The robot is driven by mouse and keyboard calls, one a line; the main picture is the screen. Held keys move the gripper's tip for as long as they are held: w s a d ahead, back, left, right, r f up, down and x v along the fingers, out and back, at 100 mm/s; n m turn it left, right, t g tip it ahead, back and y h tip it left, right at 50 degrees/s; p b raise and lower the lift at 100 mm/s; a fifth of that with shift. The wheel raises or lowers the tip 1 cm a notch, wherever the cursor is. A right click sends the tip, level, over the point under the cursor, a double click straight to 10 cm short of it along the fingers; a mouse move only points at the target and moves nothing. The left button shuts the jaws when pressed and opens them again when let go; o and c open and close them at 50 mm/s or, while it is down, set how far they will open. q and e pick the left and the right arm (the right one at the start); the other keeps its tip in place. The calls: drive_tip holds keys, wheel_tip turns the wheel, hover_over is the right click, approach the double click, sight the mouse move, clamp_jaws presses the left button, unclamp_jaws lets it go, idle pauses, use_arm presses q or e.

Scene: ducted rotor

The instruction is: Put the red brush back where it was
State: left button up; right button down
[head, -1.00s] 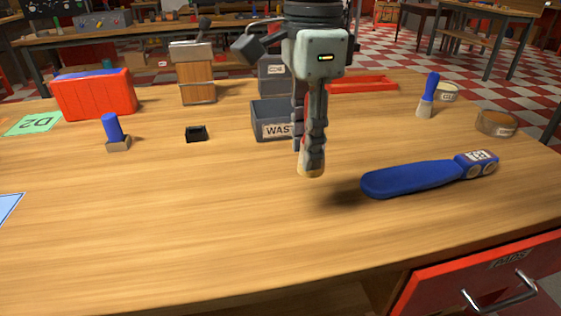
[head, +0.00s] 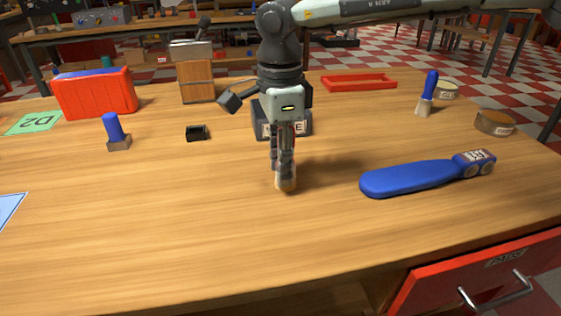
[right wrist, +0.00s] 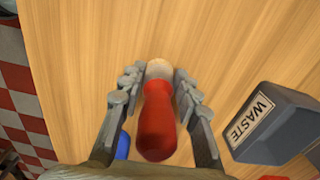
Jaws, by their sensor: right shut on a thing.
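My right gripper (head: 284,165) is shut on the red brush. The brush's red handle (right wrist: 157,122) lies between the two fingers in the right wrist view, with its pale tip (right wrist: 160,69) beyond them. In the head view the fingers hide most of the brush, and only its pale lower end (head: 286,185) shows below them. It points down, roughly upright, over the middle of the table (head: 200,225). I cannot tell whether it touches the wood. My left gripper is not in view.
The grey waste bin (right wrist: 270,122) is close by, partly behind my gripper in the head view. A large blue tool (head: 410,178) lies to the right. A small black holder (head: 196,133) and a blue-handled block (head: 114,130) stand left. The front middle is clear.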

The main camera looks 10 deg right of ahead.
drive_tip(key=shift+f, duration=0.1)
drive_tip(key=c, duration=1.1)
unclamp_jaws()
wheel_tip(320, 180, up, 12)
drive_tip(key=shift+r, duration=0.15)
